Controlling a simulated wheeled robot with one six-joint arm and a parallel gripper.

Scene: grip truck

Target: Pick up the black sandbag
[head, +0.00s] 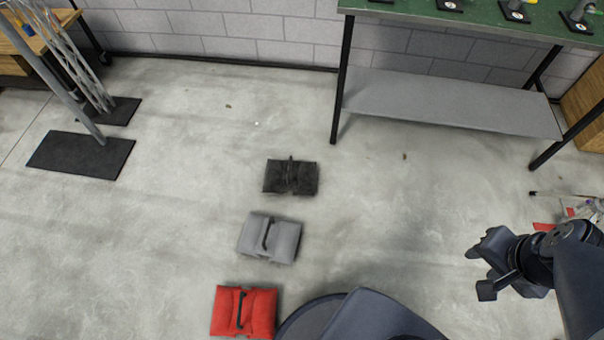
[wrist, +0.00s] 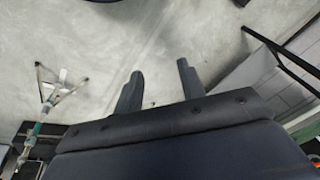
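The black sandbag (head: 291,177) lies flat on the concrete floor near the middle of the head view, with a dark handle strap across its top. My gripper (head: 478,270) is at the right of the head view, well to the right of the black sandbag and apart from it. In the wrist view my gripper (wrist: 158,74) shows its two fingers spread apart with bare floor between them. It is open and empty. The black sandbag does not show in the wrist view.
A grey sandbag (head: 270,238) and a red sandbag (head: 243,312) lie in a line nearer me. A green-topped workbench (head: 470,22) with a lower shelf (head: 450,102) stands at the back right. Stands on black base plates (head: 80,155) are at the left. The floor around the black sandbag is clear.

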